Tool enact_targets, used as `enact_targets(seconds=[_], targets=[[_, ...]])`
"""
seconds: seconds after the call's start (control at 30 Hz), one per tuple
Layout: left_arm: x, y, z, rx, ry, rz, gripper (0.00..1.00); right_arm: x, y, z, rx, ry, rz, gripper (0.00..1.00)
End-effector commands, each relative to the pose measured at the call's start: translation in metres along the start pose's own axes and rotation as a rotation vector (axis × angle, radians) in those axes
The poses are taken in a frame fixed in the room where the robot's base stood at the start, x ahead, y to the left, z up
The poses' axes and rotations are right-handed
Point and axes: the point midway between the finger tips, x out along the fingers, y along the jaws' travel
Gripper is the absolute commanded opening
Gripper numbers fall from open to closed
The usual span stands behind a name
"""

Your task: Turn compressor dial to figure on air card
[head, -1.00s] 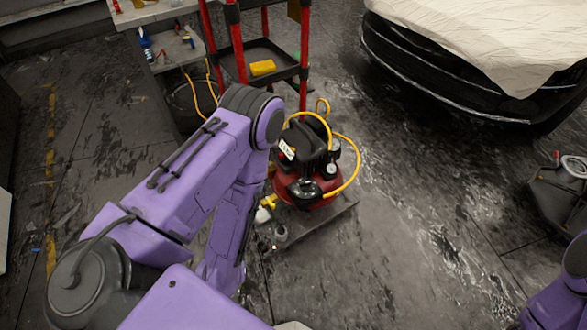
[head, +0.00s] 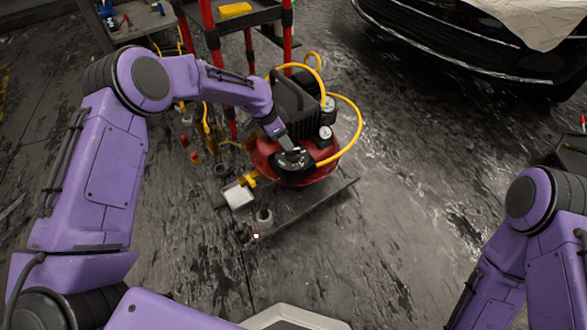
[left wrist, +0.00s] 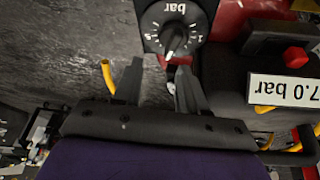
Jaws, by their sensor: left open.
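The white air card (left wrist: 285,88) is upside down on the compressor's dark body and reads 7.0 bar. My left gripper (left wrist: 158,80) is open and empty, its fingertips just short of the knob. In the head view my left gripper (head: 286,143) is above the dial.
A yellow hose (head: 352,135) loops around the compressor's right side, near the gauges (head: 325,132). A red-posted cart (head: 240,35) stands behind. A black car (head: 470,45) is at back right.

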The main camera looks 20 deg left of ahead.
Motion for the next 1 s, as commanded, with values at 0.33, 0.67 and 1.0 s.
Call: enact_targets(seconds=[0.33,0.67,1.0], targets=[[0.018,-0.02,-0.008,0.139,-0.006,0.016,0.41,0.031,-0.003,0.012,0.0,0.001,-0.001,0.43],[0.081,-0.019,-0.008,0.136,-0.005,0.015,0.41,0.051,-0.005,0.021,0.001,0.0,0.0,0.43],[0.087,-0.019,-0.009,0.135,-0.005,0.015,0.41,0.051,-0.005,0.022,0.001,-0.001,-0.001,0.43]])
